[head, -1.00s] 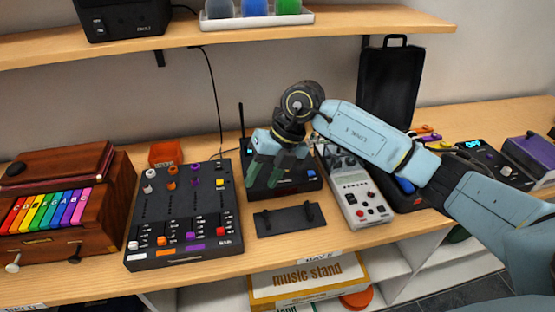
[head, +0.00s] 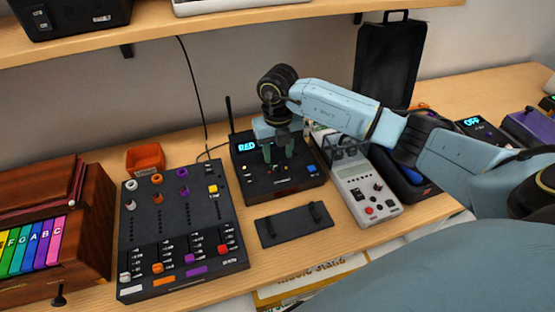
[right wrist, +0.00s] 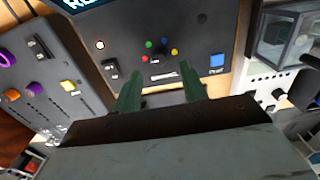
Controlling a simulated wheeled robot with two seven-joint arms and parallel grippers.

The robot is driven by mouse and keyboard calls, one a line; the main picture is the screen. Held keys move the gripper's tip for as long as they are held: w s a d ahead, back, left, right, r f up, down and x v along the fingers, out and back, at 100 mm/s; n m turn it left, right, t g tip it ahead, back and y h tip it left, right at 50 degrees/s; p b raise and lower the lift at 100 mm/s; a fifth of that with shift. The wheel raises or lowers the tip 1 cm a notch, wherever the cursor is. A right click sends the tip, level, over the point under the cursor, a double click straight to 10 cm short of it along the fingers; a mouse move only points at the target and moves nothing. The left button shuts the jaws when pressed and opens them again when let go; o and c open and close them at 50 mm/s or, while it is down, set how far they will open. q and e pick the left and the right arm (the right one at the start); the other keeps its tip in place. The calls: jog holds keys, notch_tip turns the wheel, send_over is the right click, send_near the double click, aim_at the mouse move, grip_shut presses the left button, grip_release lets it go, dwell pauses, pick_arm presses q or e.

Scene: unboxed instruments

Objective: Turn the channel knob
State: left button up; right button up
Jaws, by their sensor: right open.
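The black receiver box (head: 254,185) stands on the bench with a lit display (head: 247,147) reading "RED". In the right wrist view its front panel (right wrist: 205,50) shows a small ring of green, blue, red and yellow dots (right wrist: 174,52). A dark channel knob (right wrist: 163,48) seems to sit amid the dots, but its outline is hard to tell. My right gripper (head: 278,158) points down over the box, open. In the right wrist view its two green fingers (right wrist: 158,75) are apart, just short of the dots, with nothing between them. My left gripper is out of view.
A black mixer (head: 180,235) stands left of the box and a grey-white device (head: 365,193) close on its right. The box has a blue button (head: 311,168) and a thin antenna (head: 229,114).

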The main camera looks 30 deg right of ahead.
aim_at(278, 165)
notch_tip(278, 165, down, 4)
jog(key=shift+r, duration=0.15)
jog(key=shift+f, duration=0.3)
jog(key=shift+c, duration=0.3)
grip_shut()
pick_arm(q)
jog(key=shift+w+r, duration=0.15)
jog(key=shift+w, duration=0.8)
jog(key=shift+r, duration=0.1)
pick_arm(e)
jog(key=shift+m, duration=0.3)
jog(key=m+p, duration=0.2)
jog(key=m, duration=0.3)
pick_arm(q)
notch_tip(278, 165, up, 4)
jog(key=p, duration=0.2)
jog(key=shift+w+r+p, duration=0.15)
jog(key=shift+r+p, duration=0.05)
jog(key=shift+p, duration=0.15)
pick_arm(e)
jog(key=m, duration=0.6)
jog(key=shift+w, duration=0.1)
